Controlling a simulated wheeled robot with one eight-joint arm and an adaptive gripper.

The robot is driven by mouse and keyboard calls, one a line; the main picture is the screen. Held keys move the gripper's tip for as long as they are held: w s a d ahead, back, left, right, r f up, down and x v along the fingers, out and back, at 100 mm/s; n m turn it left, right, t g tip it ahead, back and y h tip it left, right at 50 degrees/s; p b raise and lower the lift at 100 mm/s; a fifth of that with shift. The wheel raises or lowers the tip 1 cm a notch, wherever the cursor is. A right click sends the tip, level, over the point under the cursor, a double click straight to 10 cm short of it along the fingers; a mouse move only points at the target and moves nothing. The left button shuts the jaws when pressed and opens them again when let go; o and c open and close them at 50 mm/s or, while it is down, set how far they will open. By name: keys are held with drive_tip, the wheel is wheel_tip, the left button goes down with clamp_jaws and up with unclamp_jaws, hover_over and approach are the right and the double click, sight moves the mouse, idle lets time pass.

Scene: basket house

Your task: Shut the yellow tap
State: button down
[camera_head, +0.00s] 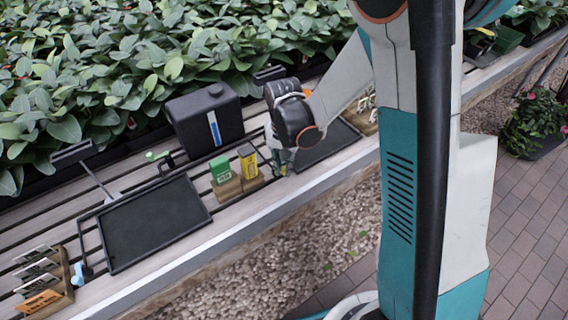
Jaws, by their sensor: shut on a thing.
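My gripper (282,160) is at the end of my arm, low over the slatted bench and just right of the yellow label block. It is small in this view and shut at the yellow tap. Only a bit of yellow shows at the fingertips, and my gripper and wrist hide most of the tap. I cannot tell how far the tap's handle is turned.
The yellow block (248,163) and green block (221,171) stand close left of my gripper. A black canister (206,117) stands behind them. A green-handled tap (158,155), a blue tap (78,272) and a black tray (153,222) are further left. Leafy plants line the back.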

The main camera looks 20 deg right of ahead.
sight(284, 168)
drive_tip(key=c, duration=1.5)
unclamp_jaws()
wheel_tip(284, 168, up, 12)
drive_tip(key=shift+r, duration=0.1)
drive_tip(key=s+d+r+n+t, duration=0.1)
drive_tip(key=s+r+t, duration=0.1)
drive_tip(key=s, duration=0.3)
drive_tip(key=s+d+r+n+t, duration=0.1)
drive_tip(key=s+r+n+t, duration=0.1)
drive_tip(key=s+r, duration=0.2)
drive_tip(key=s+d+r+n+t, duration=0.1)
drive_tip(key=s+r+n+t, duration=0.1)
drive_tip(key=s, duration=0.6)
drive_tip(key=shift+d+r+t, duration=0.25)
drive_tip(key=shift+r+t, duration=0.25)
drive_tip(key=shift+r, duration=0.4)
